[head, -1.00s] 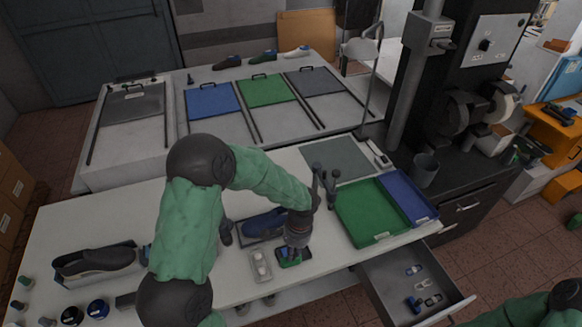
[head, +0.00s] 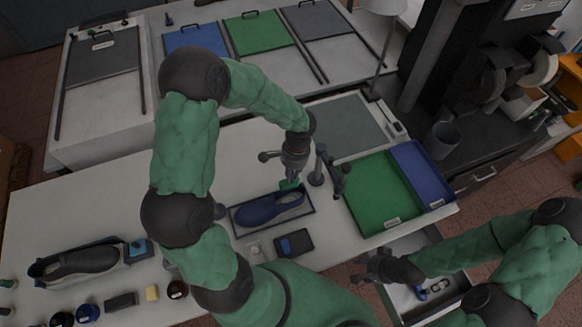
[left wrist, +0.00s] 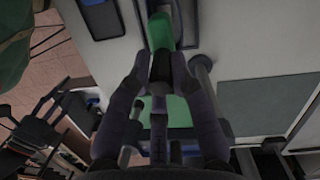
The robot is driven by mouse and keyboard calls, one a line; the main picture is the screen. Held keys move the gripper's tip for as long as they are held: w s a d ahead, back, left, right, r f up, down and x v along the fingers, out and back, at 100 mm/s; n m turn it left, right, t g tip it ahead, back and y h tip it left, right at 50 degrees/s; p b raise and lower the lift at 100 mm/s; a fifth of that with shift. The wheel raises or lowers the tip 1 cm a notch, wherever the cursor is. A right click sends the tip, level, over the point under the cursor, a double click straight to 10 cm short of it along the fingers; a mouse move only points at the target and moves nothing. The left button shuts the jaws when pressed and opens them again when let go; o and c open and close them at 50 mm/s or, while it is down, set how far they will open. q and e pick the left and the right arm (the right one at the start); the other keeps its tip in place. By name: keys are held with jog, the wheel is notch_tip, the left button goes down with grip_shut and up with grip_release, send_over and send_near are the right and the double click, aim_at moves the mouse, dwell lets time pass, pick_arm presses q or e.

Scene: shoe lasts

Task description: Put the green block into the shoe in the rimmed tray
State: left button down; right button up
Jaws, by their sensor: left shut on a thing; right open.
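The blue shoe (head: 268,208) lies in the dark rimmed tray (head: 238,232) at the middle of the bench. My left gripper (head: 290,179) is shut on the green block (head: 291,186), at the tray's far edge near the right half of the shoe. Whether the block touches the shoe or tray I cannot tell. In the left wrist view the green block (left wrist: 161,32) shows between the fingertips, with part of the tray behind it. My right gripper (head: 371,267) is open and empty, near the front edge by the drawer.
A green tray (head: 378,198) and a blue tray (head: 420,172) lie to the right. A small black holder (head: 293,243) is in front of the shoe tray. A dark shoe (head: 78,262) lies far left.

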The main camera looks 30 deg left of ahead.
aim_at(291, 187)
pick_arm(q)
jog(key=shift+s+f+b, duration=0.15)
jog(key=shift+f+b, duration=0.25)
jog(key=shift+f, duration=0.2)
notch_tip(291, 187, down, 2)
jog(key=shift+f+b, duration=0.15)
jog(key=shift+b, duration=0.6)
jog(key=shift+f+b, duration=0.5)
jog(key=shift+f, duration=0.2)
jog(key=shift+f+b, duration=1.9)
jog(key=shift+f, duration=0.25)
jog(key=c, duration=1)
grip_release()
jog(key=shift+r, duration=0.1)
